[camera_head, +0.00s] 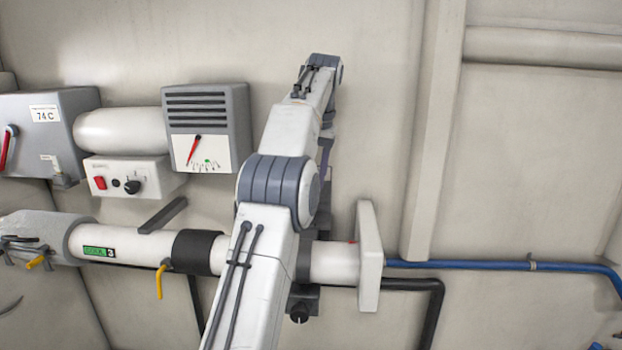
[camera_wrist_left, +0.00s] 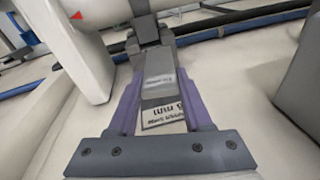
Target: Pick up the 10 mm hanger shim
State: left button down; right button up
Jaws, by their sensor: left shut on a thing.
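My left gripper (camera_wrist_left: 158,76) shows in the left wrist view with its two purple fingers closed around a small grey block. This block is the hanger shim (camera_wrist_left: 160,97); a white label on it seems to read 10 mm, upside down. Beyond the fingertips is a dark bracket (camera_wrist_left: 148,32) by the white pipe; I cannot tell whether the shim touches it. In the head view my left arm covers the shim, and only a sliver of purple finger (camera_head: 325,155) shows beside the arm. My right gripper is in neither view.
A white pipe (camera_head: 135,243) with a dark sleeve and a square end flange (camera_head: 369,258) runs behind my arm. A blue hose (camera_head: 460,265) and black hose (camera_head: 436,300) lie to the right. A grey vented meter box (camera_head: 207,128) is on the wall at left.

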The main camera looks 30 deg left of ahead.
pick_arm(q)
jog(key=s+d+b, duration=0.5)
jog(key=s+b, duration=0.5)
jog(key=s, duration=0.1)
jog(key=shift+s+d, duration=0.35)
jog(key=shift+s, duration=0.05)
dwell(0.6)
dwell(0.5)
